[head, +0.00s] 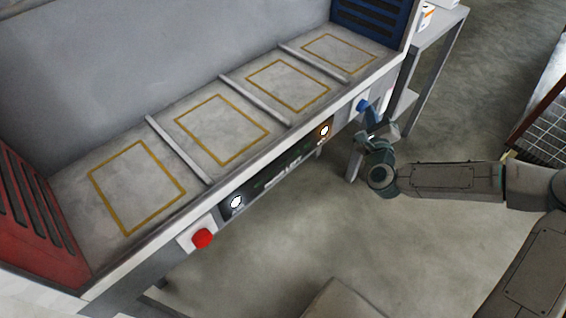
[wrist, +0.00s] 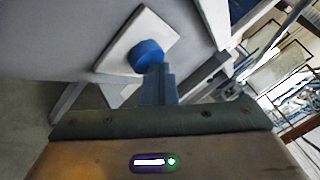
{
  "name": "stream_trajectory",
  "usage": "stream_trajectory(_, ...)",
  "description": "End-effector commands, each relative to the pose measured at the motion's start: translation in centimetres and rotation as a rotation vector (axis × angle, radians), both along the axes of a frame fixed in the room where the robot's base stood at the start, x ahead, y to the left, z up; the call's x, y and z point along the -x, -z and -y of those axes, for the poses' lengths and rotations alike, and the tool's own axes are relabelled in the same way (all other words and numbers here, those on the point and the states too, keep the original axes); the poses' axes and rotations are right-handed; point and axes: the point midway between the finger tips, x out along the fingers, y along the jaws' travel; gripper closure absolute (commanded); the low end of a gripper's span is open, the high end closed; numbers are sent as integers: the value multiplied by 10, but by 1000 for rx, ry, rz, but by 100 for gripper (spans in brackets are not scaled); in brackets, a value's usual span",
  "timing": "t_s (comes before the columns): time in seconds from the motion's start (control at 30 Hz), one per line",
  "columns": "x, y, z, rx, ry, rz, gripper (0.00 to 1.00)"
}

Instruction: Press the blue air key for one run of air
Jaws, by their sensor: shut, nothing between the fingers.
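The blue air key (head: 362,105) is a round blue button on a pale plate at the right end of the press's front face. In the wrist view the blue key (wrist: 146,54) sits on its white square plate (wrist: 118,44). My gripper (head: 369,122) is at the key in the head view. In the wrist view my gripper's shut fingers (wrist: 157,70) point at the key, and their tips overlap its lower right edge. I cannot tell whether they touch it. Nothing is held.
A red button (head: 202,238) is on the left of the front face. Two white round gauges (head: 236,203) and (head: 324,131) flank a dark panel. The bench top has several yellow-outlined bays (head: 136,186) split by bars. A grey shelf (head: 432,50) stands to the right. The floor in front is clear.

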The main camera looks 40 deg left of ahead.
Motion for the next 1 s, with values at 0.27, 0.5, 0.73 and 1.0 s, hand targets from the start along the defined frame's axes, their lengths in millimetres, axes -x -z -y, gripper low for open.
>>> stream_trajectory(0.27,0,0,-1,0,-1,0,100)
stream_trajectory(0.5,0,1,-8,-1,-2,0,100)
stream_trajectory(0.73,1,-1,-11,0,-5,1,100)
stream_trajectory(1.0,2,-1,-10,-2,-9,1,100)
